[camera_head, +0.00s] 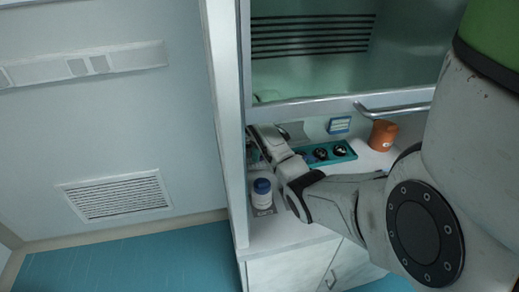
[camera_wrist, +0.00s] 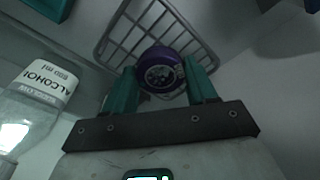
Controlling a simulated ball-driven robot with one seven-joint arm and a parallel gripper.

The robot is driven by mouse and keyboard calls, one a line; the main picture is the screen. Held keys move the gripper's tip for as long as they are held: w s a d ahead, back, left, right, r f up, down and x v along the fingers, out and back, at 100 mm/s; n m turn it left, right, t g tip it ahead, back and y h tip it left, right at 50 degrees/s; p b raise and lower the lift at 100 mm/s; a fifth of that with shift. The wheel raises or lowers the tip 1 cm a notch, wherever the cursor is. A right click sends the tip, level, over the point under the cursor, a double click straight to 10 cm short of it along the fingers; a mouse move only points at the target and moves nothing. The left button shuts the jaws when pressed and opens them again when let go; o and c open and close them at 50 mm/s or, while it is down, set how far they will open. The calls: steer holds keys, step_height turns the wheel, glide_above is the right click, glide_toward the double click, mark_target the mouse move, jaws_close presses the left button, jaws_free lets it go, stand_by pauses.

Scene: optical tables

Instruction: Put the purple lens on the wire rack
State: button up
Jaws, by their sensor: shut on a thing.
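The purple lens (camera_wrist: 161,60), a round purple ring with a dark glass face, sits between the two teal fingers of my gripper (camera_wrist: 160,78) in the wrist view. My gripper is shut on it. The grey wire rack (camera_wrist: 104,40) lies behind the lens, and the lens overlaps the rack's mesh in the picture. I cannot tell whether the lens touches the rack. In the head view my gripper reaches to the left end of the counter beside the cabinet's side post. The lens and rack cannot be made out clearly there.
A white bottle with a blue cap (camera_head: 262,194) stands on the counter just in front of my gripper. A teal tray (camera_head: 352,155) with dark round lenses lies to the right, and an orange jar (camera_head: 382,136) beyond it. An alcohol bottle (camera_wrist: 42,85) shows at left in the wrist view.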

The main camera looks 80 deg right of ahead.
steer(key=shift+f, duration=0.2)
steer(key=o, duration=1.1)
steer(key=shift+c, duration=0.2)
steer(key=shift+r, duration=0.1)
step_height(320, 180, up, 12)
steer(key=s+p, duration=0.1)
steer(key=shift+s, duration=0.2)
steer(key=shift+a, duration=0.1)
